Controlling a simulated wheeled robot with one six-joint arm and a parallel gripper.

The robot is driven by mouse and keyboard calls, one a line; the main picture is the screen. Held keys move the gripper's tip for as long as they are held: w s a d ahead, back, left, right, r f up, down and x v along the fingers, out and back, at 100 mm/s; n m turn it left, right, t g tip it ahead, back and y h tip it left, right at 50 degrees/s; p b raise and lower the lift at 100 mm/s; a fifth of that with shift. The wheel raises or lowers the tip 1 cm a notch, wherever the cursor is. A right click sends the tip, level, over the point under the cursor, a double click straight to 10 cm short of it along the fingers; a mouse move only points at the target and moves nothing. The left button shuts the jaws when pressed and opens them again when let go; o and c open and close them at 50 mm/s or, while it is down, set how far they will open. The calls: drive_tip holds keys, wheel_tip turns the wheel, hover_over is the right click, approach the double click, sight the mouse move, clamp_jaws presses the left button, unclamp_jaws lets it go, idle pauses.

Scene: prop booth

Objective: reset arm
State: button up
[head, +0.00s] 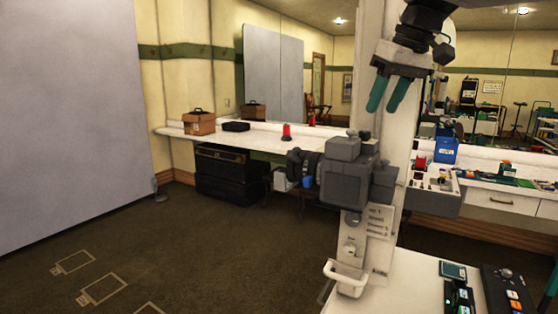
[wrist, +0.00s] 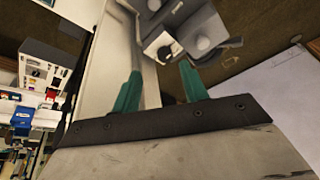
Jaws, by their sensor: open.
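My gripper (head: 388,94) is raised at the upper right in the head view, in front of a white column. Its two green fingers point down and stand apart, with nothing between them. In the wrist view my gripper (wrist: 158,88) shows its green fingers spread, with the pale column and grey parts beyond them. The upper part of the arm is cut off by the top edge of the head view.
A long white counter (head: 262,142) runs along the mirrored wall, bearing a brown case (head: 199,122), a black box (head: 236,126) and a red object (head: 286,132). Black cases (head: 222,175) stand below. A grey panel (head: 70,110) stands left. The floor (head: 200,250) between is open.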

drive_tip(key=s+d+f+m+g+h, duration=0.1)
drive_tip(key=s+f+m, duration=0.3)
drive_tip(key=s+f, duration=2.2)
drive_tip(key=s+g+h, duration=0.1)
drive_tip(key=s, duration=0.2)
drive_tip(key=shift+s+f, duration=0.15)
